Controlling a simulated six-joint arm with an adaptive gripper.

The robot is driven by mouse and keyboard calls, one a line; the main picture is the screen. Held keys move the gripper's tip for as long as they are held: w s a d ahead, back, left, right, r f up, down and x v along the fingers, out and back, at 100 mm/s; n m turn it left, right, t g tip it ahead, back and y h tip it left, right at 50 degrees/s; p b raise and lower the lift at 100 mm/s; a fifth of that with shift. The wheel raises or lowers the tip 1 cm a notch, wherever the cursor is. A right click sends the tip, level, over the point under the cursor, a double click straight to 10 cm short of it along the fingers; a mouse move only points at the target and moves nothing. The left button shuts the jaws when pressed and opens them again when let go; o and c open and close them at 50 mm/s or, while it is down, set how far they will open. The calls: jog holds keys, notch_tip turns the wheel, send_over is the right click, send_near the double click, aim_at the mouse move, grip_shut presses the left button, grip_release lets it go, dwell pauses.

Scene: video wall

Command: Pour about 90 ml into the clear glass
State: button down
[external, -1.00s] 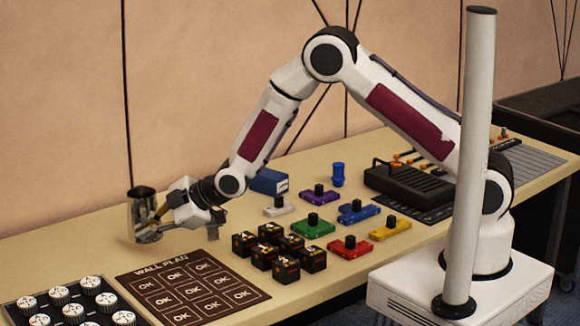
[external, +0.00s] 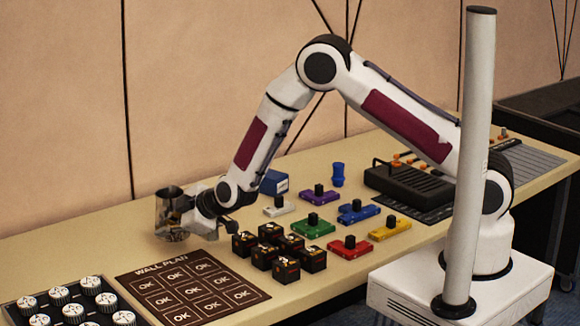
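A shiny grey vessel (external: 168,206) with a dark rim stands about upright at the left of my arm, over the bench. It looks partly see-through, but I cannot tell whether it is glass or metal, or what is in it. My gripper (external: 184,217) is at its right side and seems closed around it; the fingertips are partly lost against the vessel. I cannot make out a separate clear glass or any flowing liquid. I cannot tell whether the vessel's bottom touches the bench.
A dark WALL PLAN board (external: 192,287) lies in front, with a tray of white knobs (external: 75,312) at its left. Several black cubes (external: 280,250) and coloured knob blocks (external: 314,226) sit to the right. A blue cup (external: 338,175) and blue box (external: 271,183) stand behind. The bench (external: 75,240) at left is clear.

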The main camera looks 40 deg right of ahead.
jog(key=shift+w+d+f+m+h, duration=0.1)
jog(key=shift+d+f+m+h, duration=0.1)
jog(key=shift+d, duration=0.35)
jog(key=shift+w+d+f+m+h, duration=0.1)
jog(key=shift+d+f+h, duration=0.1)
jog(key=shift+d, duration=0.35)
jog(key=shift+s, duration=0.1)
jog(key=shift+r+y, duration=0.15)
jog(key=shift+y, duration=0.25)
